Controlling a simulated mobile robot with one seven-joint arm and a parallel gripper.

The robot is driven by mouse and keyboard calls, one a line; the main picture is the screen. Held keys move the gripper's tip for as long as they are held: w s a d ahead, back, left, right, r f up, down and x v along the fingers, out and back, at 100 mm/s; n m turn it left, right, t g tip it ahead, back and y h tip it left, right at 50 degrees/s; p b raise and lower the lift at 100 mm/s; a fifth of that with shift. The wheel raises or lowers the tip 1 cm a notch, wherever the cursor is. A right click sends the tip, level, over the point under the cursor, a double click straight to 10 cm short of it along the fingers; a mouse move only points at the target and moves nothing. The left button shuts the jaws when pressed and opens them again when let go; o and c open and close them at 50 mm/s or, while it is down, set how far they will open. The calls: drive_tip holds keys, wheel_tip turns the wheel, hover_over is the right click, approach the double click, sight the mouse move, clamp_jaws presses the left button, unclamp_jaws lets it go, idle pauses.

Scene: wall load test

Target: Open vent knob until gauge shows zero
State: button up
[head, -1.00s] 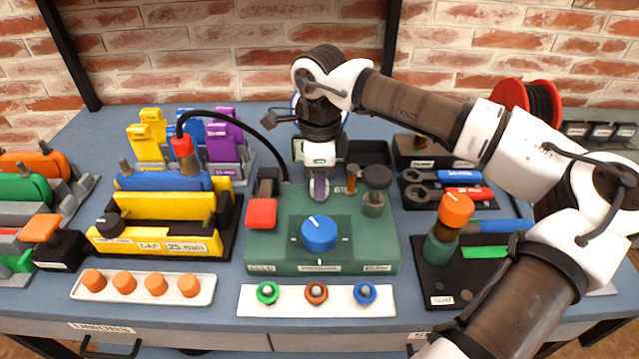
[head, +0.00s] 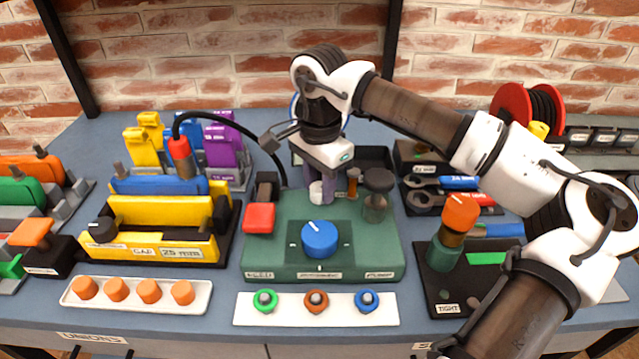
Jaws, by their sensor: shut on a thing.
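A green test block (head: 262,262) stands mid-bench, with small labels along its front edge. A blue round dial or knob (head: 319,238) with a white line pointing up-left sits on its top. My gripper (head: 320,188) points down at the back of the block, behind the blue dial. It is shut on a small pale knob (head: 316,192), which the fingers partly hide. I cannot tell for certain that this is the vent knob. No gauge face with a readable number shows; the blue dial's marks are too small to read.
A red block (head: 259,218) stands left of my gripper, and a dark-capped cylinder (head: 378,182) stands right. A black hose (head: 235,122) arches at left to a yellow fixture (head: 160,212). A white strip with coloured rings (head: 340,308) lies in front. An orange-capped fitting (head: 460,212) stands right.

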sight(320, 187)
idle(0.3)
drive_tip(key=o, duration=1)
wheel_tip(320, 187, up, 14)
drive_tip(key=shift+f, duration=0.1)
